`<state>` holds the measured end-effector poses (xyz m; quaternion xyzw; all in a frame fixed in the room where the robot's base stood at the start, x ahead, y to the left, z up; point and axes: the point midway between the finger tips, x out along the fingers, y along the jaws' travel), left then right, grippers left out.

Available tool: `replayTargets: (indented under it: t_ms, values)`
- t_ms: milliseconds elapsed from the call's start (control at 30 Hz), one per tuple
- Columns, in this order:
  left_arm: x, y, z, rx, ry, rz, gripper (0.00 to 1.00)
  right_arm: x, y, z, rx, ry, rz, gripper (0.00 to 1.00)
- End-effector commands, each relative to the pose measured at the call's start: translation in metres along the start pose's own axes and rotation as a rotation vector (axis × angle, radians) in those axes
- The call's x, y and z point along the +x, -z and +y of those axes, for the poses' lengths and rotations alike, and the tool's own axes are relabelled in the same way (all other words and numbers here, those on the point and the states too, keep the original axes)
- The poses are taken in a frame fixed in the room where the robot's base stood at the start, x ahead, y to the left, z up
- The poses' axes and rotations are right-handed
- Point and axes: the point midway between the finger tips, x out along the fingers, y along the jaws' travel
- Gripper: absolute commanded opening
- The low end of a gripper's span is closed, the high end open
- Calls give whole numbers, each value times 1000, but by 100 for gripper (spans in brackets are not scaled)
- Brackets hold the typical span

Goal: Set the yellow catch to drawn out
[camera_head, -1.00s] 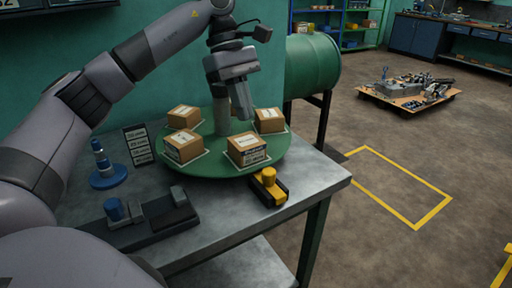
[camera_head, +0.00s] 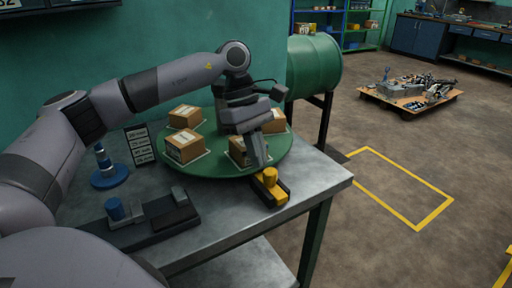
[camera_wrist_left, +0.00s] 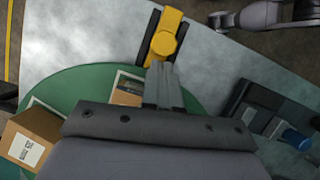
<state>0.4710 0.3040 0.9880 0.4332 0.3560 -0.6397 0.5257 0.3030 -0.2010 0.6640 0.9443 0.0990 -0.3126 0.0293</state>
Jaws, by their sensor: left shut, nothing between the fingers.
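The yellow catch (camera_head: 269,183) sits in a dark base at the front right edge of the table, beside the green turntable. It also shows in the left wrist view (camera_wrist_left: 163,40), with a round yellow knob on a yellow slide. My left gripper (camera_head: 262,163) is shut and empty, pointing down just behind the catch knob. In the left wrist view my fingertips (camera_wrist_left: 160,68) appear right at the near side of the knob. I cannot tell whether they touch it. My right gripper is not in view.
The green turntable (camera_head: 215,170) carries several cardboard boxes, one (camera_head: 184,147) left of my gripper. A dark fixture with a blue knob (camera_head: 115,209) and a blue stacked post (camera_head: 105,168) stand on the left. The grey tabletop (camera_head: 235,222) is bare in front.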

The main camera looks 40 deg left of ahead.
Motion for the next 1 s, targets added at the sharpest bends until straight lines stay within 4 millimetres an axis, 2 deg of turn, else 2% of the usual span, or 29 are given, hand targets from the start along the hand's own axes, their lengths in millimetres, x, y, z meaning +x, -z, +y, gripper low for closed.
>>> replayTargets:
  t_ms: [167,400,800,1000]
  values:
    - [2,-3,-1,3,1,0,0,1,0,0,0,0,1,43]
    - [12,-27,-6,3,2,0,0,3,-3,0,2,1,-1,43]
    - [11,-29,-6,0,3,0,0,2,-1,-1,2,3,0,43]
    - [0,-36,-6,1,1,0,0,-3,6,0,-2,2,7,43]
